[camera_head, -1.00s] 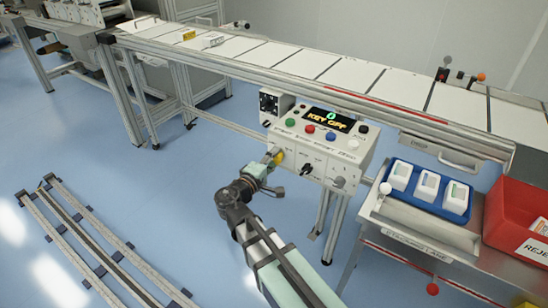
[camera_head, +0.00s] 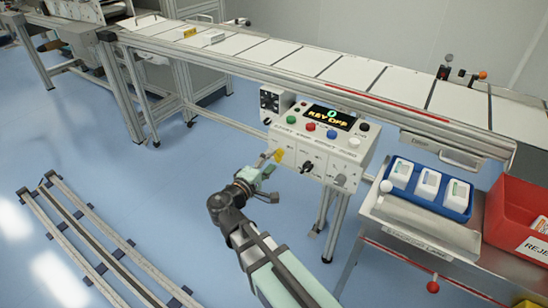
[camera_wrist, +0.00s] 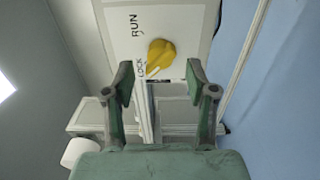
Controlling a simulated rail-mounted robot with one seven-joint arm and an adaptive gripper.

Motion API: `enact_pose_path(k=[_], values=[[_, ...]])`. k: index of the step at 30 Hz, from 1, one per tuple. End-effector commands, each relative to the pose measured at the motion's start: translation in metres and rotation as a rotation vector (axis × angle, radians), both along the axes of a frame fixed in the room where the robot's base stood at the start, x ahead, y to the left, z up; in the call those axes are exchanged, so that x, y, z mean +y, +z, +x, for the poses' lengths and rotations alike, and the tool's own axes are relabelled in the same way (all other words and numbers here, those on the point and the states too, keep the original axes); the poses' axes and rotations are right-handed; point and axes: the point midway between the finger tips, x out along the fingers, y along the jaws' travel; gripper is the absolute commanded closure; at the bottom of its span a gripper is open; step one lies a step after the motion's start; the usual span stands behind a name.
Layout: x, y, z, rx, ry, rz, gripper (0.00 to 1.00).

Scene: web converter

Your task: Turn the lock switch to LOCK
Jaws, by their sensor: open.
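The lock switch is a yellow knob (camera_wrist: 161,53) on the white panel in the wrist view, with the words RUN and LOCK printed beside it. Its exact pointing direction is hard to tell. In the head view it is the small yellow knob (camera_head: 279,155) at the lower left of the control box (camera_head: 325,152). My gripper (camera_wrist: 158,78) is open and empty, with its two fingers spread on either side of the knob's line and apart from it. In the head view my gripper (camera_head: 266,173) is just in front of the knob, with a gap between them.
The box's display (camera_head: 329,117) reads KEY OFF, with coloured buttons below it and a black switch (camera_head: 306,167) right of the yellow knob. A conveyor (camera_head: 300,65) runs behind. A blue tray (camera_head: 413,202) and red bin (camera_head: 520,205) stand at right.

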Motion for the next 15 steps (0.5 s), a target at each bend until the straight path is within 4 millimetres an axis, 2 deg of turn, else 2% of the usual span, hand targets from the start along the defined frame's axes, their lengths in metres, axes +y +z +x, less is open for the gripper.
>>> enact_pose_path(k=[6,15], values=[[0.022,0.000,-0.039,0.001,0.004,0.000,0.43],[0.042,-0.001,-0.071,0.002,0.001,0.000,0.43]])
